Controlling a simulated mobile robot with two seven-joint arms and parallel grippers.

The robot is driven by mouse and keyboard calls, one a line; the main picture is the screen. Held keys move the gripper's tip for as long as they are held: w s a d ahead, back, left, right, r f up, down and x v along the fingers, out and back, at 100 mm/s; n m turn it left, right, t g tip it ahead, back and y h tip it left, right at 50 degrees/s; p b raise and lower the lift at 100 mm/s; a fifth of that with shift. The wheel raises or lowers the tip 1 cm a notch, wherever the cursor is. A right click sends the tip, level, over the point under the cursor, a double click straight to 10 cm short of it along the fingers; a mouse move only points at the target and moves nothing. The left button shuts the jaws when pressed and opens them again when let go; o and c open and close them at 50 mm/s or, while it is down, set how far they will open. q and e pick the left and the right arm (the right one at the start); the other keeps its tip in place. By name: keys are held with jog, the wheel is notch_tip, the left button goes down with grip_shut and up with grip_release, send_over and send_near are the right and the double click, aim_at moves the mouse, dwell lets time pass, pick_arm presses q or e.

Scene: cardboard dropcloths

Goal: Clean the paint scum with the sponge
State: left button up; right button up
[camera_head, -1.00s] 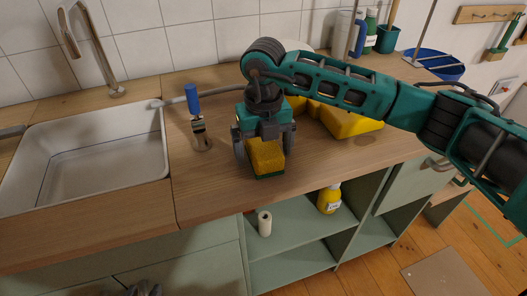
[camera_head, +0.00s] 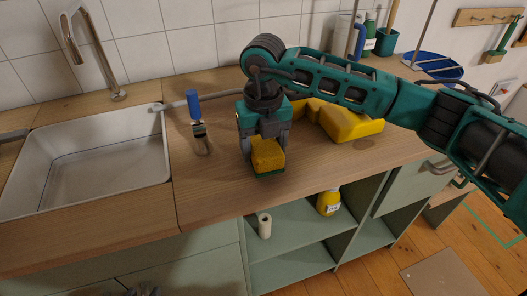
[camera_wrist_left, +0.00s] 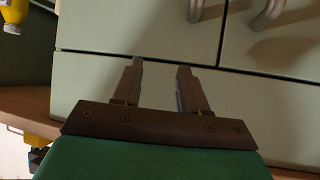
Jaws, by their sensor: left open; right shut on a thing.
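The sponge (camera_head: 267,154), yellow with a green underside, is at the worktop's front part, below my right gripper (camera_head: 265,143). That gripper points down and is shut on the sponge, with a finger on each side. Whether the sponge touches the wood is hard to tell. A faint dark patch (camera_head: 362,139) on the worktop (camera_head: 230,200), right of the gripper, may be paint scum. My left gripper (camera_wrist_left: 159,78) is open and empty in the left wrist view, facing pale green cabinet fronts. Only a sliver of it shows at the head view's bottom edge.
A blue-handled brush (camera_head: 197,120) is left of the right gripper, beside the white sink (camera_head: 95,165). A yellow bottle (camera_head: 329,202) and a pale roll (camera_head: 264,225) are on the shelf below. The front worktop is clear.

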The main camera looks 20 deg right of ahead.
jog(key=shift+r+p, duration=1.5)
jog(key=shift+r, duration=1.15)
